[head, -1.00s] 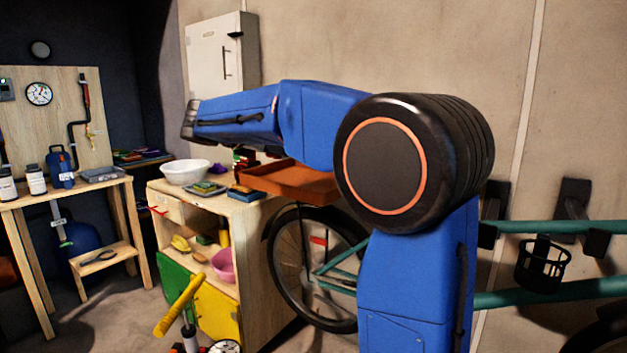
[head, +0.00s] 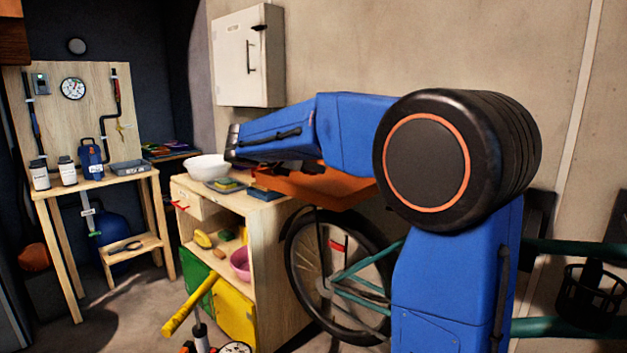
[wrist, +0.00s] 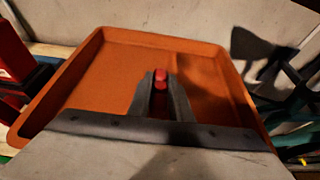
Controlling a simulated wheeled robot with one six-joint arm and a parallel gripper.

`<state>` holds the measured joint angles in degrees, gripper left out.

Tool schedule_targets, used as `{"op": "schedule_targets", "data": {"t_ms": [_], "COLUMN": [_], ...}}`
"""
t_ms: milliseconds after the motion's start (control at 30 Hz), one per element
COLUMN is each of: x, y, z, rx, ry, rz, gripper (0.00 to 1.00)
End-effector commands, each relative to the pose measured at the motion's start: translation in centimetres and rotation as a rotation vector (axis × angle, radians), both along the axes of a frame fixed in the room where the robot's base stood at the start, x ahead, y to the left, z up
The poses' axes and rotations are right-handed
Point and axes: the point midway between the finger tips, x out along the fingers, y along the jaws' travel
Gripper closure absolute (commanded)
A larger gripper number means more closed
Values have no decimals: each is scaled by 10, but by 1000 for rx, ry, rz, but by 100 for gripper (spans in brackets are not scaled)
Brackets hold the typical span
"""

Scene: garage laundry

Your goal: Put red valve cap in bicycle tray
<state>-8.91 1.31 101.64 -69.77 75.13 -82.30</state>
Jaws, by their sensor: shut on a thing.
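In the wrist view my gripper (wrist: 160,88) is shut on a small red piece, the red valve cap (wrist: 160,76), whose top shows between the fingertips. Behind and around the fingers lies a shallow orange tray (wrist: 110,68), empty where I can see it. The cap is in front of the tray's floor in this picture; its exact height above it I cannot tell. My fingers and the cap are hidden there.
The wooden cabinet (head: 265,235) also carries a white bowl (head: 207,167) and small stacked items. A bicycle wheel (head: 322,262) and green frame stand right of it. In the wrist view a red and black object (wrist: 12,75) stands left of the tray.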

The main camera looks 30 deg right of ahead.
Motion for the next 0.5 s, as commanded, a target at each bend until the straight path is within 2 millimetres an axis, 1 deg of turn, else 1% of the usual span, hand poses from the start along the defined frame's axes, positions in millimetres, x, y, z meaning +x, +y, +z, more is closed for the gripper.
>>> {"op": "schedule_targets", "data": {"t_ms": [200,300,500], "x": [0,0,0], "y": [0,0,0], "z": [-26,-34,-35], "rx": [-2,0,0], "ry": [4,2,1], "rz": [0,0,0], "gripper": [100,100,100]}}
